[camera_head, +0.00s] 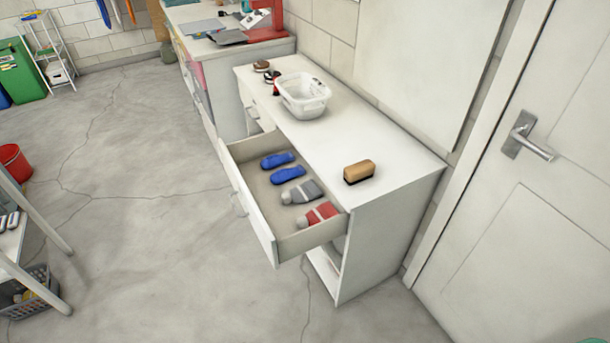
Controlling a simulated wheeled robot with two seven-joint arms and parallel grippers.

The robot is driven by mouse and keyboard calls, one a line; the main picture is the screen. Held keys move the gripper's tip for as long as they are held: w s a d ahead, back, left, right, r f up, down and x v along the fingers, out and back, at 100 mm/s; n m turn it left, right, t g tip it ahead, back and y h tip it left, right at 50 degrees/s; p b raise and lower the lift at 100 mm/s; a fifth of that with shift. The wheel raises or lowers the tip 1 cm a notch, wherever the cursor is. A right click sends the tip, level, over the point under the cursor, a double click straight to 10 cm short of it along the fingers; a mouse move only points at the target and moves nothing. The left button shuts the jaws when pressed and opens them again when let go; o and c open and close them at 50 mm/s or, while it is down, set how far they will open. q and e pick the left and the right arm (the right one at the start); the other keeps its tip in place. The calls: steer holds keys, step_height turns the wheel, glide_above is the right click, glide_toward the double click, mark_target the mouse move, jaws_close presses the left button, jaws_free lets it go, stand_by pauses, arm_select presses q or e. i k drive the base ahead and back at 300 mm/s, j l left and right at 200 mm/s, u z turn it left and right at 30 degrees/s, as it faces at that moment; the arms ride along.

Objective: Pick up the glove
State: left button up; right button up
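A white drawer (247,213) stands pulled out from a white cabinet (385,225). Two are blue, a farther one (277,160) and a nearer one (288,175). A grey one (303,193) lies nearer, and a red and grey one (318,215) lies closest to the drawer's near end. They are too small to tell for certain which are gloves. Neither of my grippers is in view.
On the cabinet top are a brush with a tan back (359,171) and a white basket (303,96). A door (520,200) stands at the right. A white shelf unit (35,245) is at the left. The grey floor (150,240) before the drawer is clear.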

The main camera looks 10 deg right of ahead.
mark_target(281, 175)
steer(key=i+j+z, duration=0.15)
steer(key=z, duration=0.3)
steer(key=i+j+z, duration=0.1)
steer(key=z, duration=0.3)
steer(key=j+z, duration=0.45)
steer(key=i+j+z, duration=0.1)
steer(key=z, duration=0.3)
steer(key=j, duration=0.1)
